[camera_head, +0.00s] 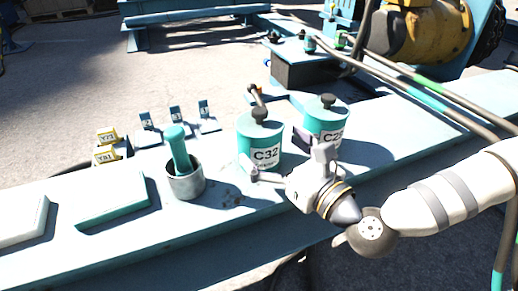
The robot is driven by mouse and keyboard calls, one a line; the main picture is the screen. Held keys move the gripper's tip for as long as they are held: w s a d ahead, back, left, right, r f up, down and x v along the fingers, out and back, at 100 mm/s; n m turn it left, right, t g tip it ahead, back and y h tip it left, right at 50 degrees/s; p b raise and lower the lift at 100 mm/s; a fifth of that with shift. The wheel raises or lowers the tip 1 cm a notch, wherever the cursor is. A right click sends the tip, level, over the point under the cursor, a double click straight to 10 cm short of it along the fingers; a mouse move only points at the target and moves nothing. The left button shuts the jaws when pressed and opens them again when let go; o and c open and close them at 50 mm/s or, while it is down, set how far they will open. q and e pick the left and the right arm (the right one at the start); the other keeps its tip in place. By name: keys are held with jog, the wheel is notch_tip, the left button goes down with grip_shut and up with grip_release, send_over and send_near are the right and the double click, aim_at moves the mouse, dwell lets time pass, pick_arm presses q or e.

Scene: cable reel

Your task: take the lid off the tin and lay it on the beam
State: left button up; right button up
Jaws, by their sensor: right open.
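Two teal tins with white labels stand on the pale blue beam (225,225). The tin marked C32 (245,148) is nearer the middle, and the tin marked C25 (313,122) is to its right and a little behind. Each has a lid with a dark knob: the C32 lid (273,124) and the C25 lid (340,106) both sit on their tins. My right gripper (287,164) is open at the front right of tin C32, low by its label, with one finger in front of tin C25. I cannot tell whether it touches either tin. My left gripper is out of view.
A grey cup (186,187) holding a teal pestle-like rod (179,150) stands left of tin C32. Flat teal (113,200) and white (22,222) blocks lie further left. Yellow tags (107,144) and small blue tagged stands (176,121) line the back edge. Cables (430,88) cross at the right.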

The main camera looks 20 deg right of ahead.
aim_at(259, 110)
jog(key=x, duration=0.3)
jog(key=shift+w+a+f+b, duration=0.15)
jog(key=shift+f+b, duration=0.2)
jog(key=shift+b, duration=0.05)
jog(key=shift+w+a+r, duration=0.1)
jog(key=shift+w, duration=0.3)
jog(key=c, duration=1.6)
notch_tip(259, 110, up, 10)
jog(key=p, duration=0.4)
jog(key=shift+r, duration=0.1)
jog(key=shift+c, duration=0.2)
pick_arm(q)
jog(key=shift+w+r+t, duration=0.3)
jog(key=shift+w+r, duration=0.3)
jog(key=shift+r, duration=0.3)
pick_arm(e)
jog(key=o, duration=0.6)
jog(key=c, duration=0.7)
jog(key=shift+c, duration=0.2)
